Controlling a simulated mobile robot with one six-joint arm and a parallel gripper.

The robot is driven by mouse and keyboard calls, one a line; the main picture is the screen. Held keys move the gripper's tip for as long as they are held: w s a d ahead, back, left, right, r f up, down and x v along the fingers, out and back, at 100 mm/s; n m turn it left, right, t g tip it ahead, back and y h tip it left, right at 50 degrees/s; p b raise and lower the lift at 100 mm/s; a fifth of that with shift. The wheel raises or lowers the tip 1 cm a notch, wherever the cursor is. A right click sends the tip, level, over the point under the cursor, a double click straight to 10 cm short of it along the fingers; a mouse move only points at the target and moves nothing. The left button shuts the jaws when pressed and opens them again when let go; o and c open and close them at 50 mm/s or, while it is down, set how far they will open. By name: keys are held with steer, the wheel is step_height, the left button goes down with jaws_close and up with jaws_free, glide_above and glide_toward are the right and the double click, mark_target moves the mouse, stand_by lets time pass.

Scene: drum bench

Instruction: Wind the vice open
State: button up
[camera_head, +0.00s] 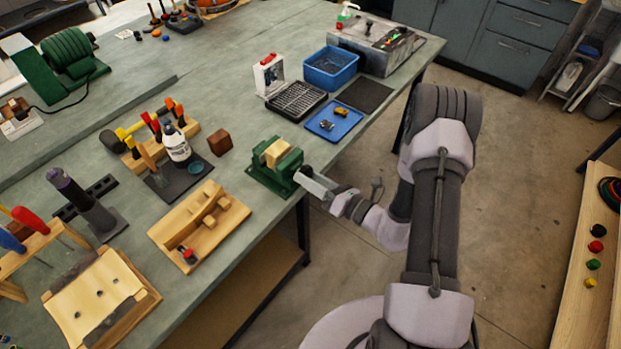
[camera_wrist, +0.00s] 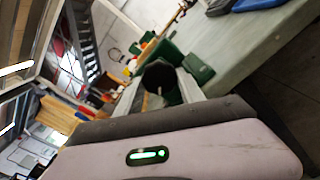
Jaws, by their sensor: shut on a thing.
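The green vice (camera_head: 272,170) stands at the front edge of the workbench in the head view, with a pale wooden block (camera_head: 276,153) between its jaws. My gripper (camera_head: 309,178) reaches in from the right and meets the front of the vice, shut on the dark vice knob. In the wrist view my gripper's pale fingers (camera_wrist: 160,98) lie on either side of the dark faceted knob (camera_wrist: 158,76), with the green vice body (camera_wrist: 172,52) behind it. The far side of the knob is hidden.
A blue tray (camera_head: 333,121) and black grid rack (camera_head: 297,100) lie behind the vice. A wooden jig (camera_head: 199,220) lies to its left, with a brown cube (camera_head: 220,142) nearby. Bare floor (camera_head: 505,170) lies right of the bench.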

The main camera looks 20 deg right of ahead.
steer(key=o, duration=1.4)
steer(key=shift+w, duration=0.1)
steer(key=shift+c, duration=0.2)
steer(key=p+v, duration=0.3)
steer(key=v, duration=1.4)
steer(key=shift+s, duration=0.2)
steer(key=shift+d, duration=0.1)
